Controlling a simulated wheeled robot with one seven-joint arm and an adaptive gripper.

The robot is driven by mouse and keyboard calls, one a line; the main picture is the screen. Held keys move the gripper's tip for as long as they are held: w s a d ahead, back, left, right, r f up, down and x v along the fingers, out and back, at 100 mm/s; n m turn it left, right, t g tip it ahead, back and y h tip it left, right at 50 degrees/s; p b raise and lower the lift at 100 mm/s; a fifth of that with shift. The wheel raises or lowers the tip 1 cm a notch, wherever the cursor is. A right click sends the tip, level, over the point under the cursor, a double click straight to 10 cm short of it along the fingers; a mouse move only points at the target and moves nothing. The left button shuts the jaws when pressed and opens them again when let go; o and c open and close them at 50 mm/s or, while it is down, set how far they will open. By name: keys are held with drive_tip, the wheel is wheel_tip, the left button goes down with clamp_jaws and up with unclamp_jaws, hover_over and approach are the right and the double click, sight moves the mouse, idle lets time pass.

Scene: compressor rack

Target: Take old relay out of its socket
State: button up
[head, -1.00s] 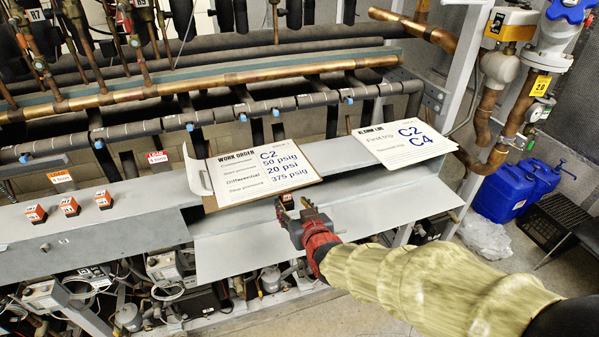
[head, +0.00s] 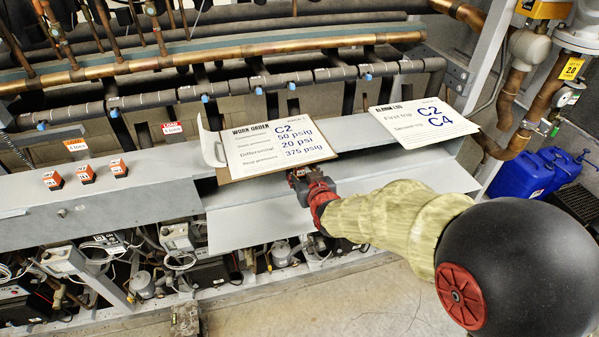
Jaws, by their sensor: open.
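My gripper (head: 303,181) is red and dark grey, open, and sits low over the grey shelf just in front of the work order clipboard. Its fingers point away from me, and the view from behind is too small to show what lies between them. The relay in its socket cannot be made out here; the gripper hides that spot.
The work order clipboard (head: 276,150) leans just behind my gripper. The alarm log sheet (head: 423,122) lies to its right. Copper and dark insulated pipes (head: 220,88) run behind. The grey shelf's lower panel (head: 260,228) is bare left of my gripper.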

drive_tip(key=shift+c, duration=0.5)
clamp_jaws()
